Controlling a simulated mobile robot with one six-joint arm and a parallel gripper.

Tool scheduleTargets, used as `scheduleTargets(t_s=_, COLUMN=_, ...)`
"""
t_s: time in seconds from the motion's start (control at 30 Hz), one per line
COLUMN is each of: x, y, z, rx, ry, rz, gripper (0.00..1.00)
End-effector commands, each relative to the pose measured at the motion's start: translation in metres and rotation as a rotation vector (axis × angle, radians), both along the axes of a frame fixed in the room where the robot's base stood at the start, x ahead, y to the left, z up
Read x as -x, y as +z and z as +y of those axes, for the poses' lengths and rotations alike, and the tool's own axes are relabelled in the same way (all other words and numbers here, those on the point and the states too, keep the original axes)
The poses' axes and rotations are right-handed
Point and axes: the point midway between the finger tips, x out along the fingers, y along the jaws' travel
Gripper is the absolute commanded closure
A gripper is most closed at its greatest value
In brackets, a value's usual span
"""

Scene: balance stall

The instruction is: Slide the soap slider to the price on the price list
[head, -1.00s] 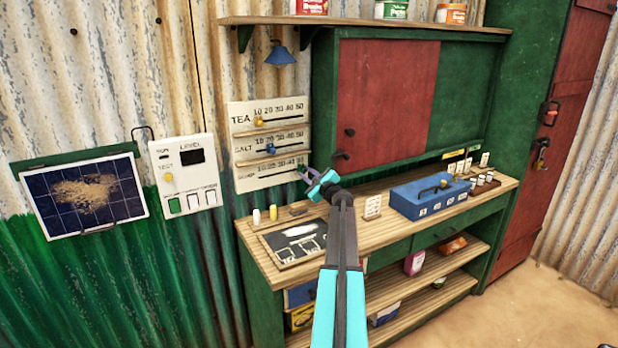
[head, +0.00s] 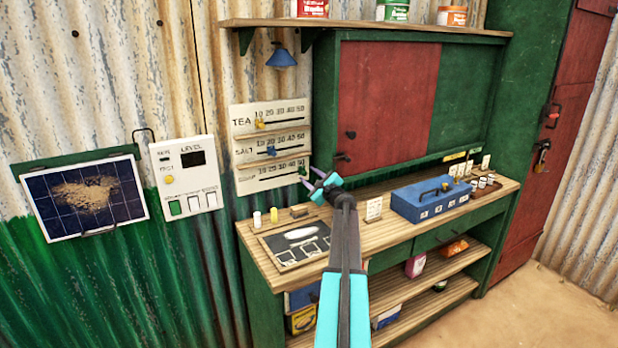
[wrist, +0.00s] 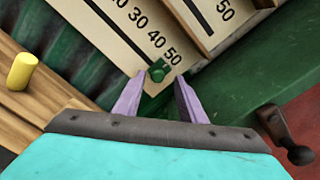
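The soap slider is a green knob (head: 304,171) on the lowest row of the wall price panel (head: 270,183), at the right end. In the wrist view the green knob (wrist: 158,71) sits by the number 50, at the slot's end. My gripper (head: 311,178) is open in front of that end. In the wrist view its two purple fingertips (wrist: 160,77) stand apart on either side of the knob, and I see no clear contact.
The tea slider (head: 259,124) and salt slider (head: 271,151) are on the rows above. A yellow cylinder (head: 273,215) stands on the counter below. A dark cabinet handle (wrist: 285,135) is close to the right of my gripper. A blue box (head: 430,199) stands further right.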

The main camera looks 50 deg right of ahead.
Motion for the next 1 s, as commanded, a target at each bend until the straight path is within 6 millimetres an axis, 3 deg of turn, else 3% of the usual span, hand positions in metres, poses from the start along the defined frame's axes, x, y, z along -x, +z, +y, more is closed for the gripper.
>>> scheduleTargets(t_s=1.0, x=0.1, y=0.0, z=0.044, rx=0.0, ry=-0.003, rz=-0.001, gripper=0.63)
